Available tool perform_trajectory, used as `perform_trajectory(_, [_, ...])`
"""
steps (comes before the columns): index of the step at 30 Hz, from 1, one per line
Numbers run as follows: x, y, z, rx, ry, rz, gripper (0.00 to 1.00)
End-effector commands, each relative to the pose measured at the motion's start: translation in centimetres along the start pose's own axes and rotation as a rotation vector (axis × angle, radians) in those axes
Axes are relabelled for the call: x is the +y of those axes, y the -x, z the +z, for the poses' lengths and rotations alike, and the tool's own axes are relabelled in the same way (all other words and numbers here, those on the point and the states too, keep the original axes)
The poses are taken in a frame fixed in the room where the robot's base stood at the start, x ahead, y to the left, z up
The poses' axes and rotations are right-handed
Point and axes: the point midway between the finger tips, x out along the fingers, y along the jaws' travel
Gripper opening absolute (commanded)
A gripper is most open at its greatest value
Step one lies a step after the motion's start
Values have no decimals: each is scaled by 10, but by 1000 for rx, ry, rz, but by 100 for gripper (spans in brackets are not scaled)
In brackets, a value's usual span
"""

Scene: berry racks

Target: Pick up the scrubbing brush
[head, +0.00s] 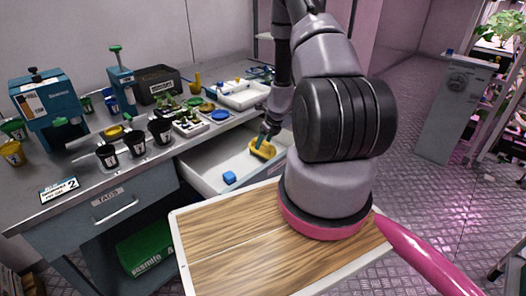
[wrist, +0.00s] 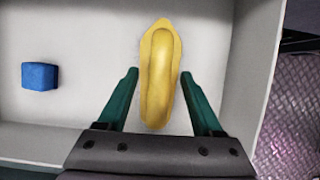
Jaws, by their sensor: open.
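The scrubbing brush appears to be the yellow, elongated item with a rounded handle (wrist: 160,80) lying in the open white drawer (wrist: 85,115). It also shows in the head view (head: 262,150), partly beside my gripper's fingers. My gripper (wrist: 158,75) is open, with one green finger on each side of the brush's near part and gaps visible on both sides. The gripper is over the drawer in the head view (head: 264,138). The brush's underside is hidden.
A blue block (wrist: 40,76) lies in the drawer, left of the brush. Drawer walls stand close on the right and near sides. The counter (head: 75,185) holds several dark cups, a white tray (head: 243,94) and a black box (head: 158,84). A wooden-topped surface (head: 235,250) is in front.

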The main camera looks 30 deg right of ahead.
Motion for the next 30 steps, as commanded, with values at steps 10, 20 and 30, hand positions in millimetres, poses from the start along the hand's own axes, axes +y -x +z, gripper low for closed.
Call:
perform_trajectory(10, [0,-13,0,-1,1,0,67])
perform_trajectory(20, [0,-13,0,-1,1,0,0])
perform_trajectory(30, [0,-3,5,-2,2,0,0])
